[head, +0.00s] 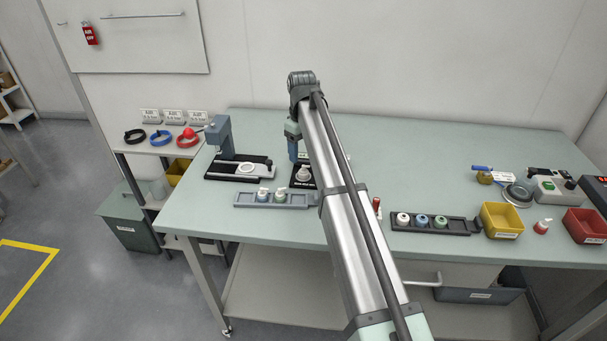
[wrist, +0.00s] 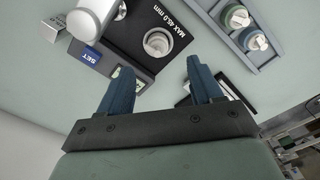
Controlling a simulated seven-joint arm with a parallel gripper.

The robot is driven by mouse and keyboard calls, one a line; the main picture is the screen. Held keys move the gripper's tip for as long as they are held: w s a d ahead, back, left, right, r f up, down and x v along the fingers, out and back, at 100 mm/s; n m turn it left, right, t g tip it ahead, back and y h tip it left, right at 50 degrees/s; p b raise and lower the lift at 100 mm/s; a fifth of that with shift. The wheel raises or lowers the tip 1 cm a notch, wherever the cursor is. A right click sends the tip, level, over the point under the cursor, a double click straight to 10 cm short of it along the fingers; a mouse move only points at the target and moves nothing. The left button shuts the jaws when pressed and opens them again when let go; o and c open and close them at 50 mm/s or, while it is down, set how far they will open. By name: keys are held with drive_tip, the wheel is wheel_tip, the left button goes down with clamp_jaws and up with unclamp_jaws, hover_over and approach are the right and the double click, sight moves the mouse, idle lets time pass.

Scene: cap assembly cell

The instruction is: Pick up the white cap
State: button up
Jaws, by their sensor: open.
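A white cap (head: 304,174) with a pale nozzle-like top sits on a black plate on the table, just left of my arm. In the head view my gripper (head: 294,156) hangs by the plate, partly behind my arm. No contact with the cap is visible.
A grey tray (head: 243,200) with blue and green caps stands in front of the plate. A press-like device (head: 219,135) stands to the left. A dark tray (head: 460,226) with white, blue and green round pieces and a yellow bin (head: 502,220) are on the right.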

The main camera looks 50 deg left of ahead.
sight(303, 167)
drive_tip(key=shift+w+f, duration=0.15)
drive_tip(key=shift+f, duration=3.45)
drive_tip(key=shift+c, duration=0.4)
drive_tip(key=c, duration=0.8)
drive_tip(key=shift+o, duration=0.2)
